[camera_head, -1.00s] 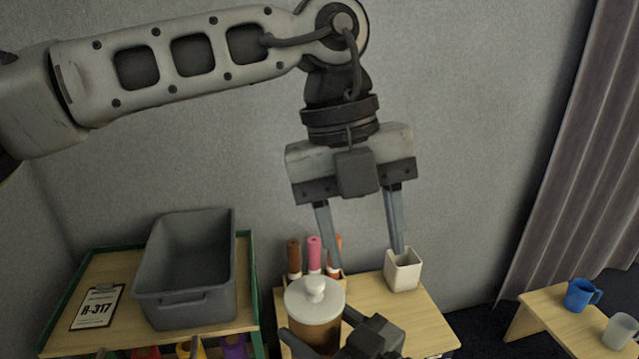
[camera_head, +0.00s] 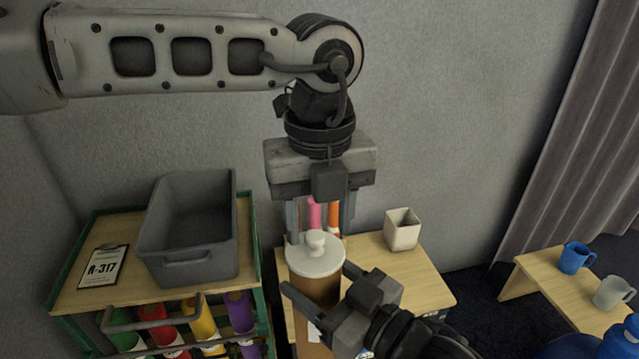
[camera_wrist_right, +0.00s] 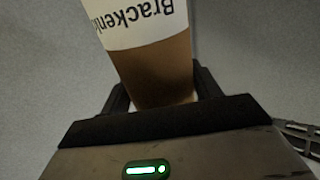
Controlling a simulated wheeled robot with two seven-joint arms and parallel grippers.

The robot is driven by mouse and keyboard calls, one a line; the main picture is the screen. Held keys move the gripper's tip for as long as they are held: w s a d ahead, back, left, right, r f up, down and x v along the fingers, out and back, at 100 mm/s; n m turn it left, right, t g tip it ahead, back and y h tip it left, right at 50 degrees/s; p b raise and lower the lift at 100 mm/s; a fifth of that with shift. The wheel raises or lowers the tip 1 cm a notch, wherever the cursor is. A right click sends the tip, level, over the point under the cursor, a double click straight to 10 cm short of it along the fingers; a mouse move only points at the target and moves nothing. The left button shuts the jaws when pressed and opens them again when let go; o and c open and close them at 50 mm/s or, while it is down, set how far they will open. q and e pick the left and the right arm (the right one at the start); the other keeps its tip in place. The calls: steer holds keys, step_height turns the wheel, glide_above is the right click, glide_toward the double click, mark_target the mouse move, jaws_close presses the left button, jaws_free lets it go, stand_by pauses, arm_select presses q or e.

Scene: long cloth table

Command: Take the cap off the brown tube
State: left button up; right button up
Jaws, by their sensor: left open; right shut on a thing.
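The brown tube (camera_head: 318,288) stands upright in front of the tables, with a white knobbed cap (camera_head: 314,258) on its top. My right gripper (camera_head: 322,292) is shut on the tube's body below the cap. In the right wrist view the tube (camera_wrist_right: 158,72) shows brown with a white label reading "Bracken…", between the fingers of my right gripper (camera_wrist_right: 163,95). My left gripper (camera_head: 320,228) is open and points down at the cap, one finger towards each side.
Pink (camera_head: 314,214) and orange (camera_head: 334,217) sticks and a white cup (camera_head: 402,229) are behind the tube. Blue (camera_head: 575,258) and grey (camera_head: 612,292) mugs are at right.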

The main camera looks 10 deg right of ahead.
arm_select(q)
steer(key=shift+f, duration=0.75)
jaws_close()
steer(key=shift+s+d, duration=0.1)
steer(key=shift+d+r, duration=0.1)
steer(key=shift+r, duration=0.1)
steer(key=shift+r, duration=1)
